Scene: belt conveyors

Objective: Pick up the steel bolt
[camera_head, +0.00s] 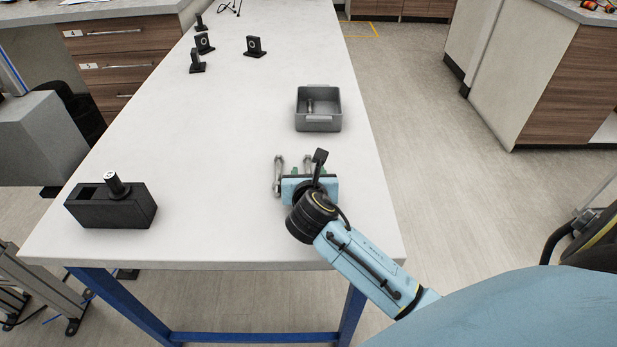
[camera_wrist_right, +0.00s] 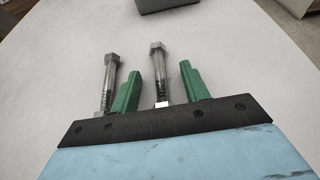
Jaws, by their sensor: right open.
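Two steel bolts lie on the white table. One bolt (camera_head: 279,176) is left of my right gripper (camera_head: 309,170), outside its fingers; it also shows in the wrist view (camera_wrist_right: 109,78). The other bolt (camera_head: 307,160) lies between the two green fingers, as the wrist view shows it (camera_wrist_right: 158,72), with gaps on both sides. My right gripper, seen in the wrist view too (camera_wrist_right: 160,88), is open and low over the table. My left gripper is not in view.
A grey bin (camera_head: 318,125) with a small metallic item inside stands beyond the gripper. A black block (camera_head: 112,212) with an upright cylinder is at the left. Several black stands (camera_head: 254,47) are farther back. The white tabletop (camera_head: 215,140) between is clear.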

